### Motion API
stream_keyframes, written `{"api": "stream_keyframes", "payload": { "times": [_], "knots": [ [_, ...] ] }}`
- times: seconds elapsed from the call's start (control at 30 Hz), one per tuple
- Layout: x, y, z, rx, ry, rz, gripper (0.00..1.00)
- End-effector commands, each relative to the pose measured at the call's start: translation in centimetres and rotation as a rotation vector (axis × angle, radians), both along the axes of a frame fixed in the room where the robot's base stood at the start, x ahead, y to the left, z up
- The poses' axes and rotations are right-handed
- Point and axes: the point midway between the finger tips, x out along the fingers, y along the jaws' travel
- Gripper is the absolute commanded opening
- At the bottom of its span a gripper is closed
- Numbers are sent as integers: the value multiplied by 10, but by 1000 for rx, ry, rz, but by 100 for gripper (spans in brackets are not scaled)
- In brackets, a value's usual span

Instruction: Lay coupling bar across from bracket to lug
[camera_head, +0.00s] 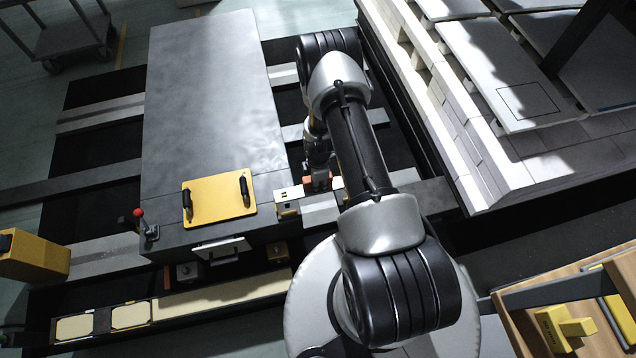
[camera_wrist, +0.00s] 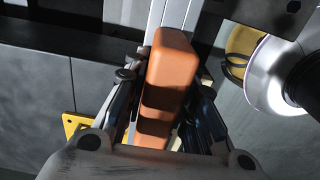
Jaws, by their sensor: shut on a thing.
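My gripper (camera_wrist: 160,88) is shut on an orange bar (camera_wrist: 172,52), which I take to be the coupling bar. The bar stands between the two dark fingers in the wrist view, its rounded far end past the fingertips. In the head view a small orange part of the bar (camera_head: 319,184) shows below my gripper (camera_head: 318,164), beside the grey machine housing. My arm hides much of this spot. I cannot tell whether the bar touches anything below. I cannot make out for sure which parts are the bracket and the lug.
A white-and-yellow block (camera_head: 287,202) sits at the housing's corner, left of the bar. A yellow plate with two black handles (camera_head: 218,198) lies on the grey housing (camera_head: 215,90). The pale kiln car stack (camera_head: 470,130) stands right of my arm. A red-knobbed lever (camera_head: 146,225) is at left.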

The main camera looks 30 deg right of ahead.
Motion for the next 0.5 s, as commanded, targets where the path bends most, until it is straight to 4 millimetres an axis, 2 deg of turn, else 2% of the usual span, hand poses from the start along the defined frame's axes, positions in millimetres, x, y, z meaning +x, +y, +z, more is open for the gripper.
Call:
{"api": "stream_keyframes", "payload": {
  "times": [0.33, 0.5],
  "knots": [
    [1, -3, 1, 0, -2, -2, 0],
    [1, -2, -10, 1, -1, -1, 0]
  ]
}}
